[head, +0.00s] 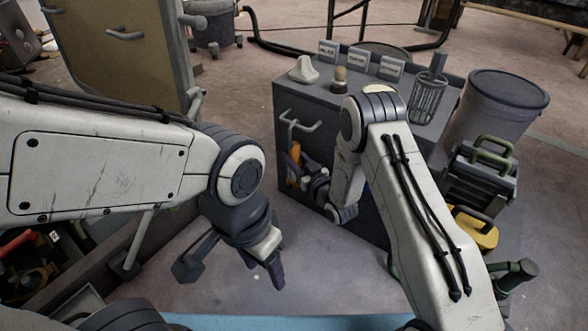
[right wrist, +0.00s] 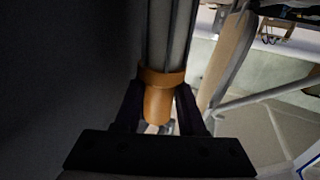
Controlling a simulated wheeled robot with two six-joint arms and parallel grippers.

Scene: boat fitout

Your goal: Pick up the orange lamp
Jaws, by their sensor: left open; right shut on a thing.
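The orange lamp (head: 294,151) is upright against the front of a grey cabinet, just below a light hooked bracket (head: 298,126). In the right wrist view its orange end (right wrist: 160,100) and a grey tube section show between the two dark fingers. My right gripper (head: 298,172) is shut on the lamp, and its fingers hide part of it in the head view. Whether the lamp still touches the bracket cannot be told. My left gripper (head: 277,277) is open and empty, pointing down over the floor, well apart from the lamp.
The grey cabinet (head: 290,92) carries a white object (head: 303,69), a small bulb-like piece (head: 340,78), label cards and a wire basket (head: 429,95). A grey bin (head: 497,105) and a yellow item (head: 474,229) stand to the right.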

